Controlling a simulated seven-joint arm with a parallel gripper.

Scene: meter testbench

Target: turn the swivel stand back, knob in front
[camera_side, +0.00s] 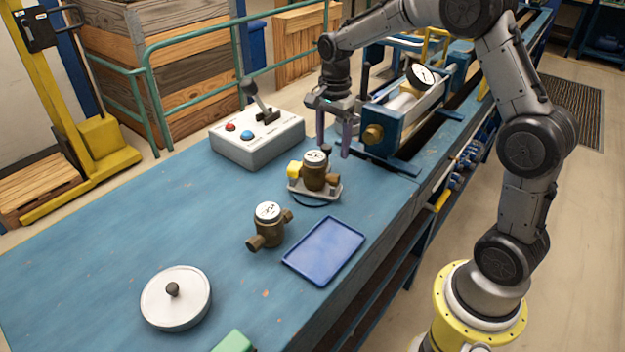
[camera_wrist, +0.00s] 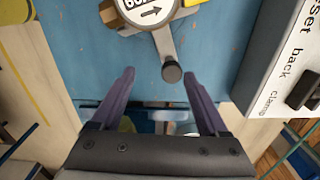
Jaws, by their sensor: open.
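The swivel stand (camera_side: 331,192) is a light grey base carrying a brass meter (camera_side: 313,175) with a white dial and a yellow block on its left. The meter's dial (camera_wrist: 152,10), with a black arrow, shows at the top of the wrist view. A grey arm (camera_wrist: 164,45) runs from it to a dark knob (camera_wrist: 172,72). The knob (camera_side: 326,148) is on the stand's far side in the side view. My gripper (camera_side: 333,150) is open and empty beside it, fingers pointing down. In the wrist view the knob appears between the fingertips (camera_wrist: 159,73); contact cannot be told.
A grey control box (camera_side: 257,136) with a lever and red and blue buttons stands left of the stand. A clamp bench (camera_side: 390,130) with a gauge is behind right. Another brass meter (camera_side: 268,226), a blue tray (camera_side: 324,250) and a round white lid (camera_side: 176,298) lie nearer.

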